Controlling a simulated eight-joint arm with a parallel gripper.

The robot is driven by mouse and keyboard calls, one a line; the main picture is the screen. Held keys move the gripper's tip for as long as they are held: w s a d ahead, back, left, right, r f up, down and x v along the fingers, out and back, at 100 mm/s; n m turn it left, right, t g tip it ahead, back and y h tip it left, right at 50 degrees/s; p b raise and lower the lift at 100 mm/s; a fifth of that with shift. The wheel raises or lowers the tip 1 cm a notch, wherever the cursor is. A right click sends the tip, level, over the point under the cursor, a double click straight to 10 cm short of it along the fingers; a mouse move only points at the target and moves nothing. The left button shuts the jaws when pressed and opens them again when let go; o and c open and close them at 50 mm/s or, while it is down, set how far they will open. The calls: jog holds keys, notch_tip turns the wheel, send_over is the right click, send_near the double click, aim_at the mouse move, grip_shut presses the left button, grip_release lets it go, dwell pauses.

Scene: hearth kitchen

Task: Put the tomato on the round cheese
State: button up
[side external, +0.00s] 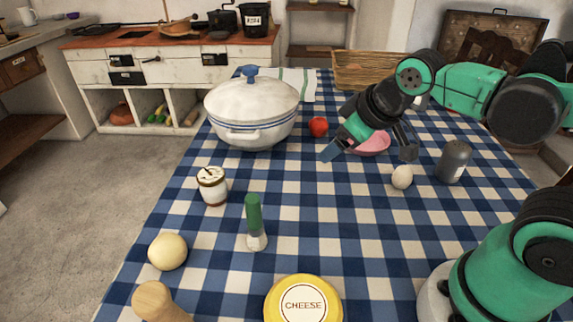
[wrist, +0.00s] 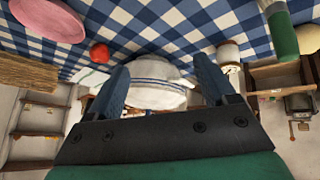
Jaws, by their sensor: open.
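The red tomato (side external: 318,126) lies on the blue-and-white checked cloth, just right of the white pot. It also shows at the upper left of the wrist view (wrist: 100,53). The round yellow cheese (side external: 303,299), labelled CHEESE, sits at the near edge of the side view, partly cut off by the frame. It does not show in the wrist view. My gripper (side external: 368,153) is open with nothing between its fingers, above the table and to the right of the tomato, in front of the pink bowl. In the wrist view its two fingers (wrist: 160,85) are spread wide.
A large lidded pot (side external: 252,112) stands left of the tomato. A pink bowl (side external: 371,144), an egg (side external: 402,177) and a grey shaker (side external: 453,161) are on the right. A jar (side external: 212,186), a green-topped bottle (side external: 254,222) and a pale ball (side external: 167,251) stand left. The cloth's middle is clear.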

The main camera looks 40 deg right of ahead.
jog(key=shift+o, duration=0.2)
jog(key=shift+s+a+f+m+y, duration=0.1)
jog(key=shift+s+a+m+y, duration=0.2)
jog(key=shift+m, duration=0.25)
jog(key=shift+s+a+m+y, duration=0.15)
jog(key=shift+s+m, duration=0.2)
jog(key=shift+m, duration=0.2)
jog(key=shift+w, duration=0.1)
jog(key=n+t+y, duration=0.3)
jog(key=n+y, duration=0.1)
jog(key=n, duration=0.2)
send_over(326, 124)
jog(key=s+a, duration=0.4)
notch_tip(326, 124, down, 6)
jog(key=d+f+n+t, duration=0.1)
jog(key=d+f, duration=0.1)
jog(key=d+f+n, duration=0.1)
jog(key=d+f, duration=0.1)
jog(key=d, duration=0.1)
jog(key=shift+w+f+t, duration=0.1)
jog(key=shift+w+t, duration=0.05)
jog(key=shift+t, duration=0.25)
jog(key=shift+w+d+f, duration=0.1)
jog(key=shift+w+f, duration=0.05)
jog(key=shift+x, duration=2.6)
